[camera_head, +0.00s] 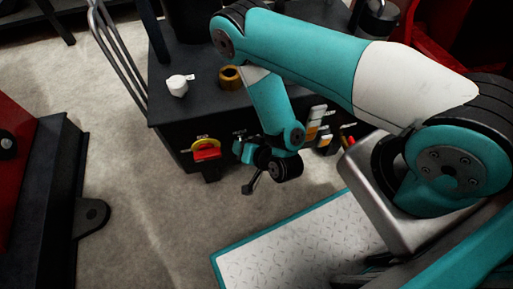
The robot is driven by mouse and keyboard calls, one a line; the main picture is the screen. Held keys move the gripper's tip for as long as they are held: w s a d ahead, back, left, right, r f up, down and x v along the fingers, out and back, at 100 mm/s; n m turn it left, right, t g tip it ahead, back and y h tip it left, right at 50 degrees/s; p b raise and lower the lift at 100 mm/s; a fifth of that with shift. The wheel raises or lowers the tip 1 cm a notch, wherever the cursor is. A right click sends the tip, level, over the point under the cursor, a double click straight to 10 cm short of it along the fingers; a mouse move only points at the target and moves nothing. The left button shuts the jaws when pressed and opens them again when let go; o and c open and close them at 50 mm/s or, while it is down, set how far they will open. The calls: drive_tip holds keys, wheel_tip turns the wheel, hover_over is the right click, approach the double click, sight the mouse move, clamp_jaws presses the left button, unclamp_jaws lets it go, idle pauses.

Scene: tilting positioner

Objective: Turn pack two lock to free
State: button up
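A rotary lock with a red handle on a yellow plate (206,150) is on the front face of a dark cabinet (175,137). Small lettering sits around it, too small to read, so I cannot tell which pack it belongs to. A second small label shows just right of it, beside my wrist, and what lies behind my wrist is hidden. My gripper (250,187) hangs low in front of the cabinet, right of and below the red handle, and appears apart from it. Its fingers are small and dark, and I cannot tell whether they are open or shut.
A white capped part (178,86) and a brass-coloured ring (230,77) stand on the cabinet top. White and orange parts (316,122) show at its front right. Bent metal rails (118,50) stand at left. Grey floor (150,215) is clear left of my base.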

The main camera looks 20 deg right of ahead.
drive_tip(key=p+v, duration=1.7)
drive_tip(key=p, duration=0.2)
drive_tip(key=shift+s, duration=0.1)
